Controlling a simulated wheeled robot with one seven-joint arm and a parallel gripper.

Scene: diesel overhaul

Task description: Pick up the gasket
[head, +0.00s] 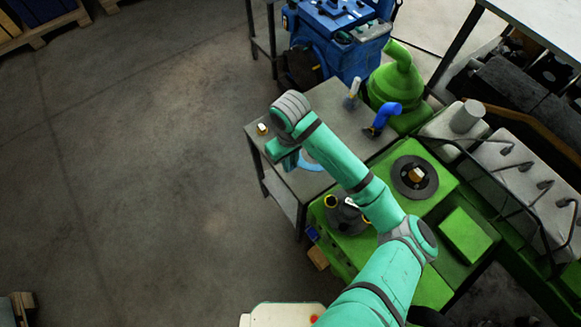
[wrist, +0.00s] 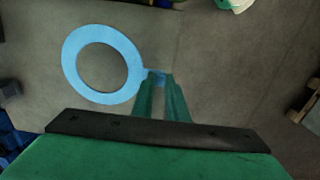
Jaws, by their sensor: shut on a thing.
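The gasket is a flat light blue ring with a small tab, seen in the wrist view (wrist: 72,65). My gripper (wrist: 161,80) is shut on the tab, and the ring sticks out to the left of the fingers. In the head view the gasket (head: 311,165) shows partly behind my arm, over the grey table (head: 325,103). My gripper (head: 284,158) is beside it there, its fingertips mostly hidden by my arm. I cannot tell from the head view how high the gasket is above the table.
A small white and yellow item (head: 262,129) sits at the table's left corner. A green engine (head: 465,235) lies to the right.

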